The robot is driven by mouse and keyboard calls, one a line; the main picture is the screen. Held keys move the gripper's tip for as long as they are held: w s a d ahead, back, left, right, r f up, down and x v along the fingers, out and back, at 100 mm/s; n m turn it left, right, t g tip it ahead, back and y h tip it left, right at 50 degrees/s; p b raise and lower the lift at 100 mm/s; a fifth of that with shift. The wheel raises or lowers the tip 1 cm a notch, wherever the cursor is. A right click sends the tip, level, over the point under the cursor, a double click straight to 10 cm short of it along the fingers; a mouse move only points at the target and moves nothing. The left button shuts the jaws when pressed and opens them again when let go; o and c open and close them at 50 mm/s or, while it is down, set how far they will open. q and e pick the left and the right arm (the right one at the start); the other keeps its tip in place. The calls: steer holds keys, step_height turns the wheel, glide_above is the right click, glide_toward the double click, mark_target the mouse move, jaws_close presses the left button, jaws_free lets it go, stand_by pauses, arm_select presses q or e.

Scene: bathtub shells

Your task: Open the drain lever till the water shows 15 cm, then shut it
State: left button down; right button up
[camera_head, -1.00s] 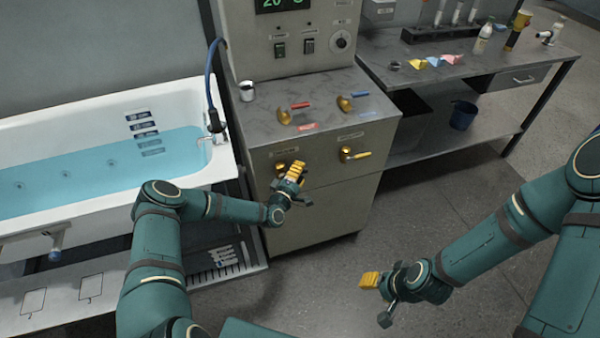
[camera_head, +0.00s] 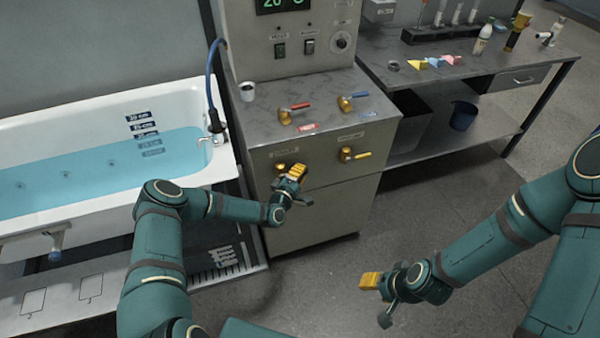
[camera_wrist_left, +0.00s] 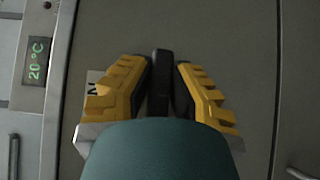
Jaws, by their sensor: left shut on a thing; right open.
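My left gripper (camera_head: 293,178) is at the front of the grey cabinet, shut on a dark lever handle (camera_wrist_left: 160,80) between its yellow fingers. A gold valve body (camera_head: 281,167) shows just beside the fingers in the head view; the handle is hidden there. A label ending in N (camera_wrist_left: 93,86) is partly covered. The tub (camera_head: 60,210) holds blue water (camera_head: 80,175). Level plates (camera_head: 142,126) run down its back wall; the waterline is near the third plate from the top, too small to read exactly. My right gripper (camera_head: 381,283) is open and empty over the floor.
A side bench (camera_head: 460,75) stands at the right. The floor in front is clear.

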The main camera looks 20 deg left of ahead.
arm_select(q)
steer(key=shift+f+m+g+y+p, duration=0.3)
steer(key=shift+f+m+g, duration=0.25)
steer(key=shift+m+g, duration=0.3)
steer(key=shift+s+a+f+m+g+y+p, duration=0.2)
steer(key=shift+a+f+m+g+y+p, duration=0.1)
steer(key=shift+f+m+g+y, duration=0.3)
steer(key=shift+s+a+f+m+g+y+p, duration=0.15)
steer(key=shift+a+f+m+g+y+p, duration=0.25)
steer(key=shift+m+g, duration=0.3)
steer(key=shift+s+a+f+m+g+y+p, duration=0.25)
steer(key=shift+f+m+g+y, duration=0.3)
steer(key=shift+f+g, duration=0.15)
steer(key=c, duration=0.9)
jaws_free()
steer(key=shift+o, duration=0.2)
